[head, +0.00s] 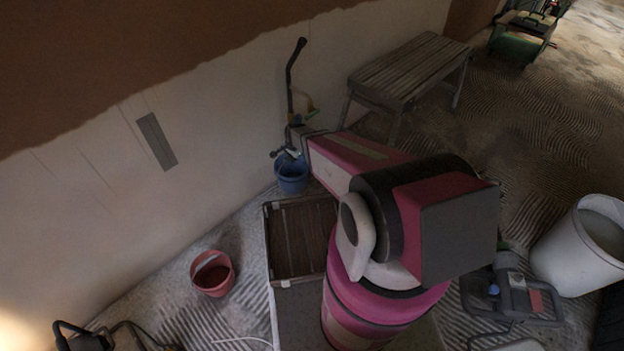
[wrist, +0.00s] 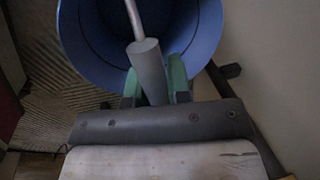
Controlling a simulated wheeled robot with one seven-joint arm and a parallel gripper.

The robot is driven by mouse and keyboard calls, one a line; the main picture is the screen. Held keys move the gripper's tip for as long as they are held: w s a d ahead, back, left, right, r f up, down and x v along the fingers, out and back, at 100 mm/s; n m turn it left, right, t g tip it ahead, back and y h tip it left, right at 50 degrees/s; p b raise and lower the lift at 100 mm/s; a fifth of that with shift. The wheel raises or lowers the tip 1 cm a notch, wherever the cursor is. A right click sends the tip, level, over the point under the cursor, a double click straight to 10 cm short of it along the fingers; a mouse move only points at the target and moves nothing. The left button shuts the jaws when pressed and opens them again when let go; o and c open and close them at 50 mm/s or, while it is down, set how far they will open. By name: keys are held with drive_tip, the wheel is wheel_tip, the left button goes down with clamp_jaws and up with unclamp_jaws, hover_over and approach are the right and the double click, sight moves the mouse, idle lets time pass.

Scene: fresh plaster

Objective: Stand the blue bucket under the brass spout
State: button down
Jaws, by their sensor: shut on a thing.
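The blue bucket (head: 291,178) is close to the pale wall, below and in front of a dark upright pipe with a curved handle. The brass-coloured spout (head: 308,114) shows on that pipe, above the bucket in the picture. My gripper (head: 292,153) is at the bucket's top. In the wrist view, the green fingers of my gripper (wrist: 155,90) are shut on the grey grip of the bucket's handle, and the blue bucket (wrist: 85,45) hangs open-mouthed beyond them. I cannot tell whether its base touches the floor or whether it is exactly below the spout.
A red bucket (head: 212,273) stands on the floor at lower left. A slatted brown crate (head: 301,240) is in front of the blue bucket. A wooden bench (head: 410,67) stands right of the pipe. A large white tub (head: 575,250) is at right. Floor between red bucket and wall is clear.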

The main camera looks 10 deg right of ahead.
drive_tip(key=w+d+f, duration=0.2)
drive_tip(key=d+f, duration=0.8)
drive_tip(key=d, duration=0.1)
drive_tip(key=shift+w+f, duration=0.4)
drive_tip(key=shift+f, duration=0.15)
drive_tip(key=c, duration=1.1)
unclamp_jaws()
drive_tip(key=shift+o, duration=0.2)
wheel_tip(320, 180, up, 12)
drive_tip(key=s+d, duration=0.1)
drive_tip(key=s, duration=0.1)
drive_tip(key=shift+d, duration=0.2)
